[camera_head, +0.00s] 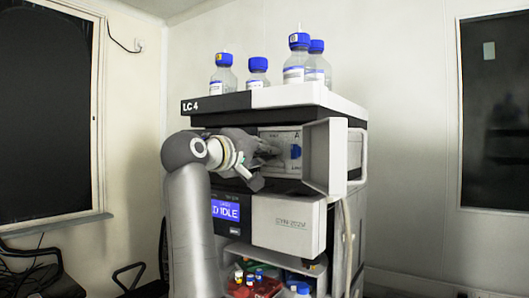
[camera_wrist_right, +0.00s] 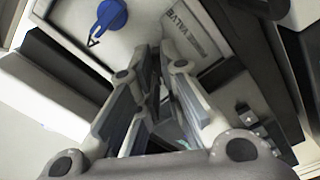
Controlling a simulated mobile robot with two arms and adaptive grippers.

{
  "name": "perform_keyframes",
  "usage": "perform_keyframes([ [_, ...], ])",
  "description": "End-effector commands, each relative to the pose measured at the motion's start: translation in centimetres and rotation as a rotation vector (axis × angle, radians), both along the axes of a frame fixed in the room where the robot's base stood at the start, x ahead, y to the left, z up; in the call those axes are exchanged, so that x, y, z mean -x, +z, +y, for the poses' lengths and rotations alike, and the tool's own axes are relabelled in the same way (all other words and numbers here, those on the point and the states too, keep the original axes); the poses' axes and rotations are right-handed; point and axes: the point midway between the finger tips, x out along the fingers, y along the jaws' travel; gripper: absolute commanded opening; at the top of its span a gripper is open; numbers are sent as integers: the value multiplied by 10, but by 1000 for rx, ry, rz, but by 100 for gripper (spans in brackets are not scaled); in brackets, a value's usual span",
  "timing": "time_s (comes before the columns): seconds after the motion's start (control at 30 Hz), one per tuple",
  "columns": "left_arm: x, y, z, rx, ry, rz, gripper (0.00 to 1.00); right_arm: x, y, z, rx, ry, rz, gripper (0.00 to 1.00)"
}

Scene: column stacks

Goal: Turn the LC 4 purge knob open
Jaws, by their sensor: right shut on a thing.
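The LC 4 stack (camera_head: 217,104) stands ahead, its upper compartment open to a pale valve panel. My right gripper (camera_head: 272,149) reaches into this compartment from the left, fingertips at the panel. My left gripper is not in view.
The open pale door (camera_head: 324,156) stands out just right of the panel. Several blue-capped bottles (camera_head: 295,72) stand on top of the stack. A blue display (camera_head: 226,211) reading IDLE and a pale module (camera_head: 285,225) are below. An open shelf (camera_head: 240,250) underneath holds more bottles.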

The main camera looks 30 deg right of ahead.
Motion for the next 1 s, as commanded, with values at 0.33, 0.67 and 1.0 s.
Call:
perform_keyframes([
  [0.33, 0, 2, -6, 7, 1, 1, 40, -1, -1, 1, 81, 3, 203, 0],
  [0.67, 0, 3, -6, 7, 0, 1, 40, 0, -1, 0, 153, 0, 375, 0],
  [1.0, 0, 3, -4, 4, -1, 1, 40, 0, -1, 0, 154, 0, 378, 14],
])
